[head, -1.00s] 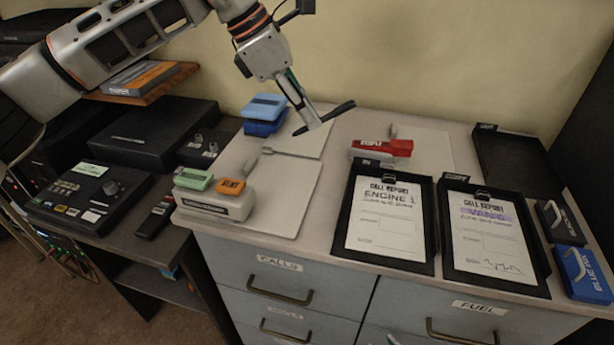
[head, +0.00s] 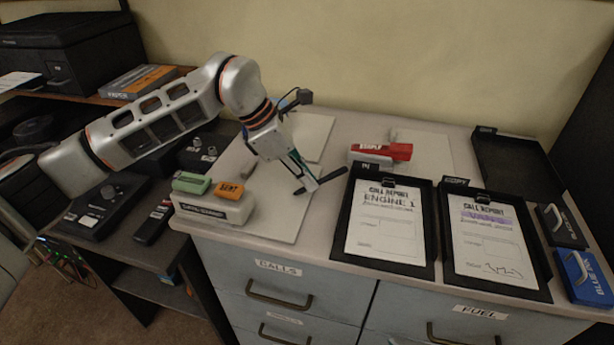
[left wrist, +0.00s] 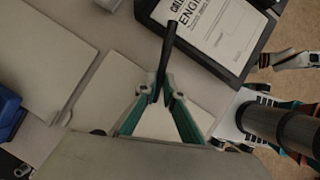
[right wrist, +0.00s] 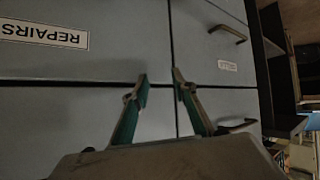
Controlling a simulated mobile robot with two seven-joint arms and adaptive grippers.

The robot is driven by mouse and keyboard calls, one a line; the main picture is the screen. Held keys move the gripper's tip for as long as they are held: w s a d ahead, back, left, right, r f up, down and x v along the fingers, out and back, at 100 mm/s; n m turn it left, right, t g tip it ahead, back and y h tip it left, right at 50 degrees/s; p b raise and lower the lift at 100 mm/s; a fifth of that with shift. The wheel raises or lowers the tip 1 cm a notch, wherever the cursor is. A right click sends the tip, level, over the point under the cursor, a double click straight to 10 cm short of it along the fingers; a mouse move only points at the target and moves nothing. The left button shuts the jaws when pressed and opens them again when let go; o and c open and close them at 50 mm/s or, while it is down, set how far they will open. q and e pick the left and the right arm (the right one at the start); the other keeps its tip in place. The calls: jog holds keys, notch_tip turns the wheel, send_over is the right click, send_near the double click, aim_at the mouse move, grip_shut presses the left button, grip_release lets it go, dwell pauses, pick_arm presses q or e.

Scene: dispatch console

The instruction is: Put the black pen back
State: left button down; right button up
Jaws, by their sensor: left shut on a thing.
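The black pen (head: 326,178) is held between the fingertips of my left gripper (head: 307,186), just left of the ENGINE 1 tray, above the cabinet top. In the left wrist view the shut fingers (left wrist: 160,92) grip the pen (left wrist: 170,45), and its far end reaches toward the ENGINE 1 report. My right gripper (right wrist: 148,82) shows only in the right wrist view, in front of the drawer fronts. Its fingers are apart with nothing between them.
Two black trays, the ENGINE 1 tray (head: 341,247) and another (head: 450,277), hold call reports. Black and blue ink boxes (head: 583,277) stand at the right edge. A stamp holder (head: 213,207) is at the front left.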

pick_arm(q)
jog(key=c, duration=2.2)
grip_release()
jog(key=shift+o, duration=0.2)
jog(key=v, duration=1.2)
jog(key=shift+r, duration=0.1)
